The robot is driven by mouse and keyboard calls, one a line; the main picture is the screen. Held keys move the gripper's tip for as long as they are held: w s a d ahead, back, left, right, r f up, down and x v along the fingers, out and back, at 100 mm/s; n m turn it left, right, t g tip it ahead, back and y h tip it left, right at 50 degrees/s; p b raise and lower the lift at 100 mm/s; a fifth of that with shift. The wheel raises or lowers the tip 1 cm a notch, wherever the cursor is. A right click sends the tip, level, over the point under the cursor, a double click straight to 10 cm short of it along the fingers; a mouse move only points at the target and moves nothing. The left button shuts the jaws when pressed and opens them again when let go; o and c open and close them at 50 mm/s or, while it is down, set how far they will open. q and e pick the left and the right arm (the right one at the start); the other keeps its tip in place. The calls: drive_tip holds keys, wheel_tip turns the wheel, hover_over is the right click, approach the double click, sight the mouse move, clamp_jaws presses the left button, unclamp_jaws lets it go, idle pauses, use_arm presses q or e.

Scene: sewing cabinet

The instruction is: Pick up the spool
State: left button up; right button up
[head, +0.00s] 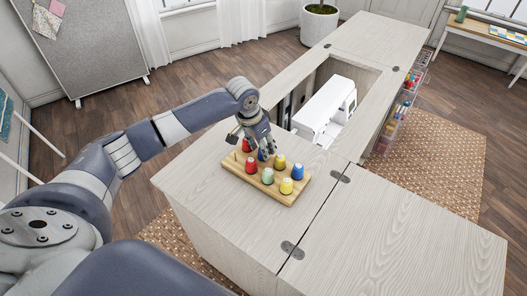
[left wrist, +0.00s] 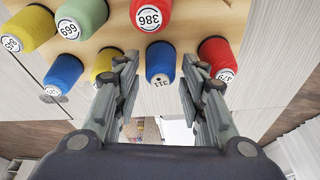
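A wooden rack (head: 233,162) holds several upright spools in red, blue, yellow and green on the cabinet top. My left gripper (head: 263,150) is over the rack's back row. In the left wrist view its fingers (left wrist: 160,72) are open, one on each side of a blue spool (left wrist: 161,62) labelled 311. A gap shows between that spool and each finger. A red spool (left wrist: 217,55) labelled 479 is close beside the right finger, and a yellow spool (left wrist: 106,62) close beside the left. The red spool (left wrist: 150,14) labelled 386 is in the other row.
A white sewing machine (head: 326,109) sits in the cabinet opening behind the rack. The cabinet top (head: 400,225) right of the rack is clear, with hinges (head: 292,250) along its seam. A clear-drawer organizer (head: 394,125) with coloured items stands at the cabinet's right side.

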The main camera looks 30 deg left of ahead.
use_arm(q)
drive_tip(key=shift+x, duration=1.2)
drive_tip(key=c, duration=0.4)
drive_tip(key=shift+c, duration=0.6)
wheel_tip(320, 180, up, 9)
drive_tip(key=shift+r+b, duration=0.1)
drive_tip(key=shift+b, duration=0.3)
drive_tip(key=shift+r, duration=0.45)
use_arm(e)
drive_tip(key=shift+w+a+f, duration=0.2)
drive_tip(key=shift+w+a, duration=0.05)
drive_tip(key=shift+w, duration=0.25)
